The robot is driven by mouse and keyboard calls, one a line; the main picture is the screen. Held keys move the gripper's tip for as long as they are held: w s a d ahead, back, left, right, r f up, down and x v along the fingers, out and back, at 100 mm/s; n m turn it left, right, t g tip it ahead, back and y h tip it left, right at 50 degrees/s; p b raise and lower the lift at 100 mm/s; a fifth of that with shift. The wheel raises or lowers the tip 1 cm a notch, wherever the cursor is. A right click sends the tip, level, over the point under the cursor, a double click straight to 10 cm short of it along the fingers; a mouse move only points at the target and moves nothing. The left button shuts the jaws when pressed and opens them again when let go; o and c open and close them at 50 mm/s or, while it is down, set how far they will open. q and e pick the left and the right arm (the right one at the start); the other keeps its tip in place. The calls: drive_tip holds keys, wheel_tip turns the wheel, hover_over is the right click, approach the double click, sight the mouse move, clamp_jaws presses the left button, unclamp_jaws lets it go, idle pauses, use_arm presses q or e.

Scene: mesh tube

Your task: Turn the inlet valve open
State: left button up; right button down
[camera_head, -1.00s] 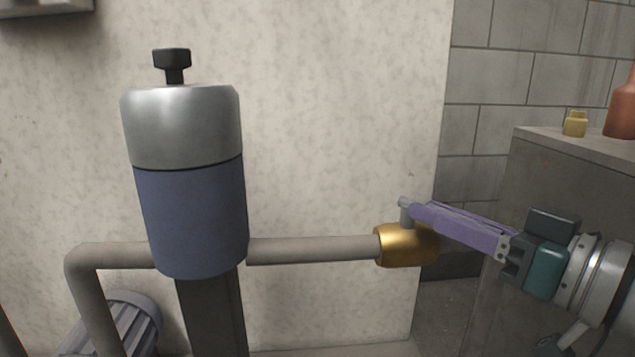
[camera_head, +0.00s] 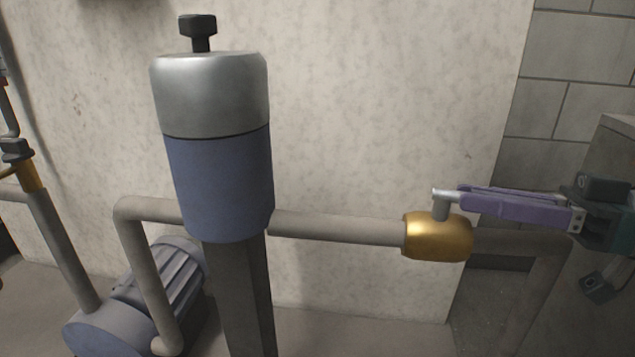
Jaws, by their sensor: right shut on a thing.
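A brass valve body (camera_head: 437,238) sits on the grey horizontal pipe to the right of the blue and silver canister. A short grey stem rises from it and carries a grey lever handle (camera_head: 442,194) that points right. My right gripper (camera_head: 463,196), with long purple fingers, comes in from the right and is shut on this handle. The fingers hide most of the lever; only its end at the stem shows. My left gripper is not in view.
The blue and silver canister (camera_head: 218,150) with a black top knob stands left of the valve. A motor-like pump (camera_head: 135,300) lies low at left. Another brass fitting (camera_head: 33,176) is at the left edge. A grey cabinet (camera_head: 618,140) stands at right.

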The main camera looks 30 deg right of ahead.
drive_tip(key=shift+w+d+n+g+y+b, duration=0.15)
drive_tip(key=shift+n+g+y+b, duration=0.15)
drive_tip(key=shift+g+y+b, duration=0.15)
drive_tip(key=c, duration=1.1)
unclamp_jaws()
drive_tip(key=o, duration=0.4)
wheel_tip(320, 180, up, 20)
drive_tip(key=p, duration=1.7)
